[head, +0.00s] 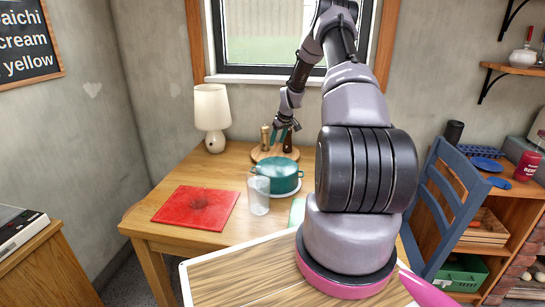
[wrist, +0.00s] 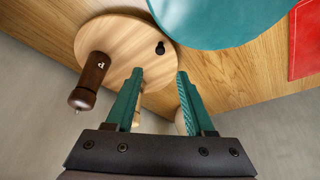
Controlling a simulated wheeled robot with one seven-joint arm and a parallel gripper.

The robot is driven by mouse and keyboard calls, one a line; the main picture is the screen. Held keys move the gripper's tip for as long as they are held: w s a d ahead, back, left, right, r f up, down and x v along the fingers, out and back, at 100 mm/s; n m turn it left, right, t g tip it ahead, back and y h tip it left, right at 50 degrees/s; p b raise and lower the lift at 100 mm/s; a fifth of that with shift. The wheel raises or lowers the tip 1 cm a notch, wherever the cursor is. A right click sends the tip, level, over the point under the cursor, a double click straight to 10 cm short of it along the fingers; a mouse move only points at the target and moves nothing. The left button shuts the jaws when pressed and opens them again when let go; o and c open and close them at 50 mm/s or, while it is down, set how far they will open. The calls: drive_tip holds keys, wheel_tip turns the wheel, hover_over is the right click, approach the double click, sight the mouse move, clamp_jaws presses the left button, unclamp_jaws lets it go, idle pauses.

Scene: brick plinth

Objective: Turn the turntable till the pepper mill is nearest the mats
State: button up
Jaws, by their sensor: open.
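The round wooden turntable (head: 262,156) is at the back of the table, behind the teal pot. In the wrist view the turntable (wrist: 110,42) has a small black knob (wrist: 160,48) on it. The dark brown pepper mill (wrist: 88,82) stands near its left rim there; in the head view the mill (head: 287,142) is at the right, partly behind my gripper. My gripper (wrist: 160,85) is open and empty above the turntable's edge, its teal fingers apart; it also shows in the head view (head: 285,130).
The teal pot (head: 278,177) stands on a white plate close in front of the turntable. A clear glass (head: 258,195) is by the pot. A tan bottle-like item (head: 265,137) is on the turntable's left. A lamp (head: 212,115) stands at the back left.

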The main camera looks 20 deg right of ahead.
drive_tip(key=x, duration=1)
drive_tip(key=shift+f, duration=0.25)
clamp_jaws()
idle(1.0)
